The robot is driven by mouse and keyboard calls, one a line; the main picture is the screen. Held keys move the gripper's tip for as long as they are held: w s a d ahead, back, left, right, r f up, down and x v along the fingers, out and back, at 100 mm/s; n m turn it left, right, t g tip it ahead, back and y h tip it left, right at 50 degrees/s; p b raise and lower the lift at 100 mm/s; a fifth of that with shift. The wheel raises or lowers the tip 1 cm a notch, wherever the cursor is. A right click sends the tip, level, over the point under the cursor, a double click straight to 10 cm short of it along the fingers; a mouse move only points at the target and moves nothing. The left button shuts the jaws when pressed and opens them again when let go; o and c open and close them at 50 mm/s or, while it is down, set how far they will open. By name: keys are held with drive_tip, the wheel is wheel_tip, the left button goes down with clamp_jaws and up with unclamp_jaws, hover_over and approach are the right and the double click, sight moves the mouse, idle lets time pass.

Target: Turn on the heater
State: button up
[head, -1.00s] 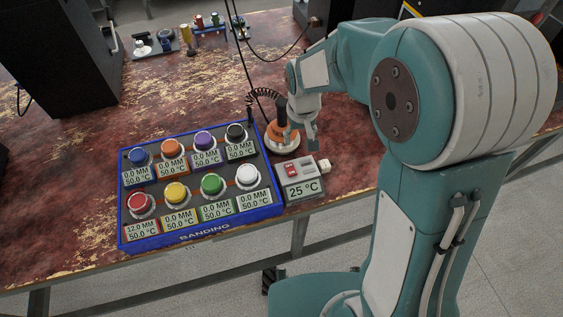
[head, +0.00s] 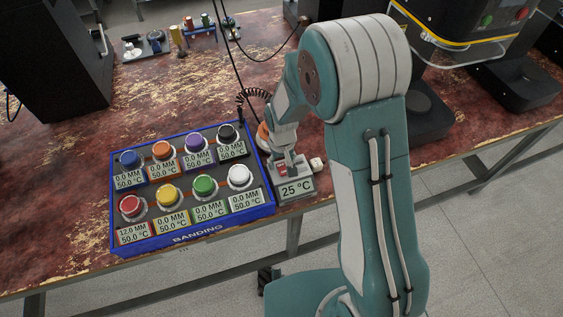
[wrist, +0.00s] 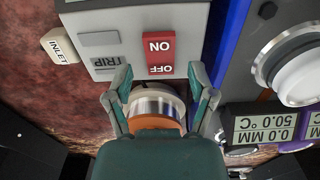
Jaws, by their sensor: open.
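The heater control is a small light grey box (head: 301,180) at the right edge of the blue-framed panel, with a display (head: 296,190) reading 25 °C. Its red rocker switch (wrist: 160,53) is marked ON and OFF in the wrist view; in the head view my gripper partly covers it. A grey TRIP label (wrist: 104,61) is beside the switch. My gripper (wrist: 160,74) is open and empty, its fingertips just short of the switch's OFF end, one to each side. I cannot tell which way the rocker is tilted, or whether the fingers touch the box.
A white and orange round device (wrist: 157,107) shows between my fingers, behind the box. A white INLET piece (wrist: 60,46) sticks out beside the box. The blue BANDING panel (head: 115,215) has several coloured knobs with displays. Black machines stand at the back.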

drive_tip(key=shift+f, duration=0.3)
clamp_jaws()
drive_tip(key=shift+s, duration=0.1)
drive_tip(key=shift+s+t+y, duration=0.3)
drive_tip(key=shift+t+y, duration=0.1)
drive_tip(key=shift+t, duration=0.9)
